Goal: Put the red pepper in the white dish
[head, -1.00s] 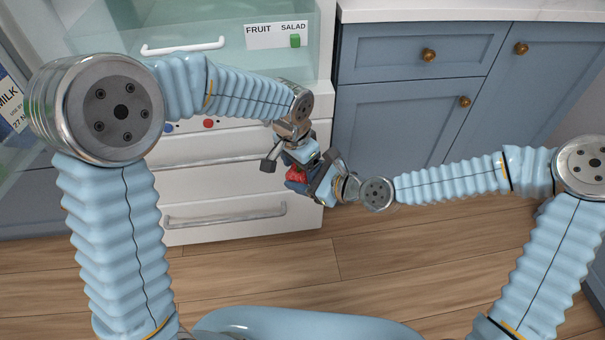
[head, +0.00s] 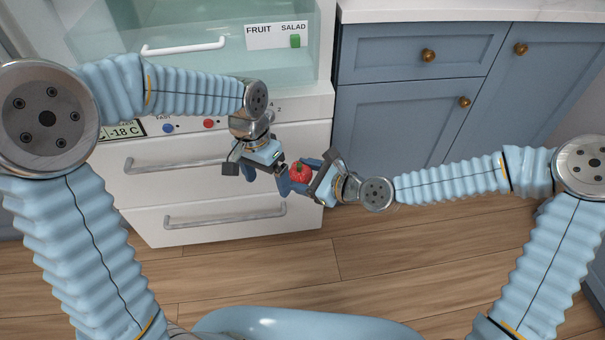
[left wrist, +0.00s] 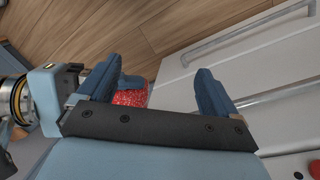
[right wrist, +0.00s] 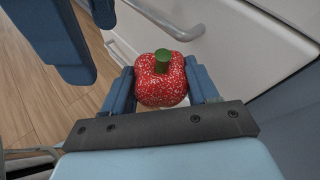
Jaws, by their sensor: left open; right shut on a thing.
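The red pepper (head: 300,173) is held between the fingers of my right gripper (head: 305,176) in front of the white drawers. In the right wrist view the pepper (right wrist: 162,80) has a green stem and sits between both blue fingers. My left gripper (head: 264,173) is open and empty, just left of the pepper. In the left wrist view my left gripper (left wrist: 165,88) has its fingers apart, and a speckled red part of the pepper (left wrist: 130,97) shows behind the left finger. I see no white dish in any view.
A white unit with drawer handles (head: 225,215) stands close behind the grippers. Above it is a glassy drawer with a white handle (head: 183,46) and a "FRUIT SALAD" label (head: 277,36). Blue cabinets (head: 400,120) stand to the right. The wooden floor (head: 250,265) is clear.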

